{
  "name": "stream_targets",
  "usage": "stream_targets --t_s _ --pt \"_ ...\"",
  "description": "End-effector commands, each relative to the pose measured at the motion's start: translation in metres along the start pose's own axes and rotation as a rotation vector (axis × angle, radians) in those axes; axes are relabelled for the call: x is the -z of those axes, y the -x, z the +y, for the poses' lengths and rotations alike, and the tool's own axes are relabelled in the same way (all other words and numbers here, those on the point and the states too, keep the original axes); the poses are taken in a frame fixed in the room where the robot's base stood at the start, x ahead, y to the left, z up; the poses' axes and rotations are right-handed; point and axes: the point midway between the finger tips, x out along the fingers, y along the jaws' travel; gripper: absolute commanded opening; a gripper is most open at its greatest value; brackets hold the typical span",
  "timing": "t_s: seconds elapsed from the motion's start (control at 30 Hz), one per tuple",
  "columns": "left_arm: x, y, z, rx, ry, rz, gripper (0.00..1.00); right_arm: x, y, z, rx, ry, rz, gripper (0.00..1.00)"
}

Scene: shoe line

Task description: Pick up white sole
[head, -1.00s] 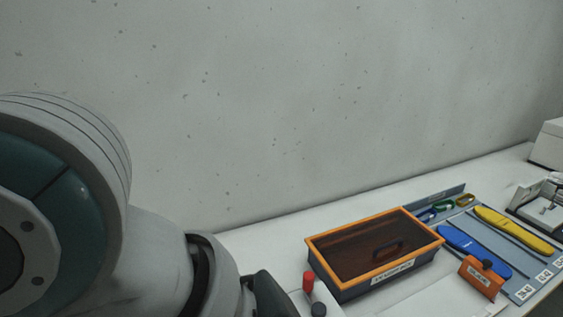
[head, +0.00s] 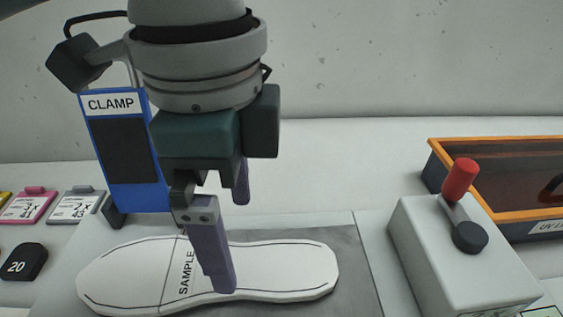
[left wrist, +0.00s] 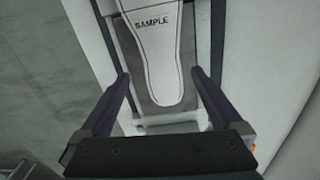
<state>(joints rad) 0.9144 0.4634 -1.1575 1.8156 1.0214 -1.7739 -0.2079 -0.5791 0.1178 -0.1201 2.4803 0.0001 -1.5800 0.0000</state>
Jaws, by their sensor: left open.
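The white sole (head: 285,265), marked SAMPLE, lies flat on a grey plate (head: 352,262) in the head view. My left gripper (head: 232,240) hangs over it, pointing down, with its purple fingers apart and nothing between them. The near finger covers part of the sole's middle. In the left wrist view the sole (left wrist: 160,62) lies beyond the open fingertips (left wrist: 160,76), its narrower end between their lines of sight. Whether a finger touches the sole, I cannot tell. My right gripper is in neither view.
A blue CLAMP unit (head: 128,150) stands close behind my left gripper. A grey box with a red-knobbed lever (head: 455,260) stands to the right. An orange-rimmed bin (head: 500,143) is at the far right. Small tags (head: 72,207) and a black 20 block (head: 24,262) are at left.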

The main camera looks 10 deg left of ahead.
Motion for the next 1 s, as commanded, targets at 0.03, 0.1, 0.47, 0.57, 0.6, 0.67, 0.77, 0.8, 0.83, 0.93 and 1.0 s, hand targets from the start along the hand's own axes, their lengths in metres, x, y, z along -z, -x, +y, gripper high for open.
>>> stream_targets --t_s 0.03,0.1,0.47,0.57,0.6,0.67,0.77,0.8,0.83,0.93,1.0 --pt "0.0 -0.007 0.0 -0.002 0.002 -0.001 1.0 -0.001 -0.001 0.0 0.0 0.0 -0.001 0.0" --pt "0.0 -0.014 0.0 -0.001 0.001 0.0 1.0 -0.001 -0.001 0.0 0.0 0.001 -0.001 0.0" --pt "0.003 -0.061 -0.001 -0.001 0.001 0.0 1.0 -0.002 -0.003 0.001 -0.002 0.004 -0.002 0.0" --pt "0.004 -0.069 -0.002 0.002 0.0 0.001 1.0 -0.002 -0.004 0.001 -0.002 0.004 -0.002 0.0" --pt "0.004 -0.07 -0.002 0.003 0.0 0.001 1.0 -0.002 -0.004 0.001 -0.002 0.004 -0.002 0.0" --pt "0.004 -0.07 -0.002 0.003 -0.001 0.002 1.0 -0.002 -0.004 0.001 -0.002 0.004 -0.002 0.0" --pt "0.004 -0.07 -0.002 0.003 -0.001 0.002 1.0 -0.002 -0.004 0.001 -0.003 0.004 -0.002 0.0" --pt "0.004 -0.07 -0.002 0.003 -0.001 0.002 1.0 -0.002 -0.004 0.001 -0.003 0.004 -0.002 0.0" --pt "0.004 -0.07 -0.002 0.003 -0.001 0.002 0.97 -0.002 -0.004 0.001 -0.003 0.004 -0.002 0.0" --pt "0.004 -0.07 -0.002 0.003 -0.001 0.002 0.85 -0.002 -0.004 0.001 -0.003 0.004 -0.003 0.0" --pt "0.004 -0.07 -0.002 0.003 -0.001 0.002 0.78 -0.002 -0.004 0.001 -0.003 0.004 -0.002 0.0"
